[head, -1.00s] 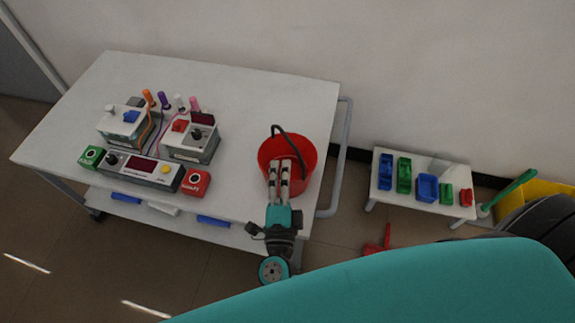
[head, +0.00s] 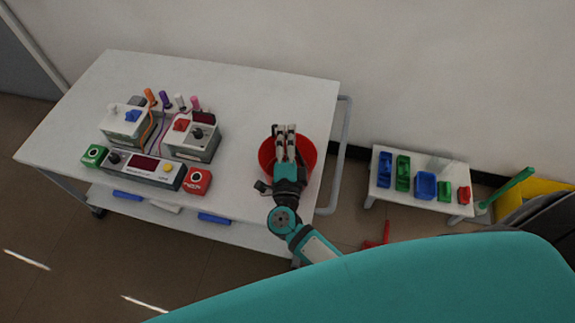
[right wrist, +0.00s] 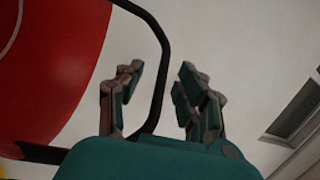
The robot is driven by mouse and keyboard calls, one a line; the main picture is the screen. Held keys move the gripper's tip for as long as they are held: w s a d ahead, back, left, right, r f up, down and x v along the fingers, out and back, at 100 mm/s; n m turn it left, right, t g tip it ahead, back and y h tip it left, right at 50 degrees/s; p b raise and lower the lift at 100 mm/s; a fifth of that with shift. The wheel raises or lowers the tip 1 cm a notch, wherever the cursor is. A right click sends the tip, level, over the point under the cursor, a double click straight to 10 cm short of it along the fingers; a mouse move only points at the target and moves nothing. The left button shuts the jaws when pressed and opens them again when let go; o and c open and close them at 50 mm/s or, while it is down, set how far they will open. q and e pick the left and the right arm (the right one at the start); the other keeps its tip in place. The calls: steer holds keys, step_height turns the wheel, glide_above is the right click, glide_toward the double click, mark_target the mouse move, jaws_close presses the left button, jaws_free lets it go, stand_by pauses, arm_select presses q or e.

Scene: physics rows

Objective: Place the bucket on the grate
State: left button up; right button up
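The red bucket (head: 306,160) stands on the white cart top near its right edge. My right gripper (head: 284,130) is over the bucket and hides part of it. In the right wrist view, the bucket (right wrist: 50,55) fills the left side and its dark handle (right wrist: 163,50) runs through the gap between the fingers of my right gripper (right wrist: 162,80). The fingers are apart, and the handle is not clamped. My left gripper is not in view. I cannot make out a grate.
On the left of the white cart (head: 240,100) stand several electrical boxes (head: 145,170) with coloured plugs and wires. A low white stand (head: 400,203) with coloured bins is on the floor at right, near a yellow container (head: 540,190). The cart's back right is clear.

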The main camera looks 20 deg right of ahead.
jaws_close()
steer(key=shift+r, duration=0.1)
stand_by(0.5)
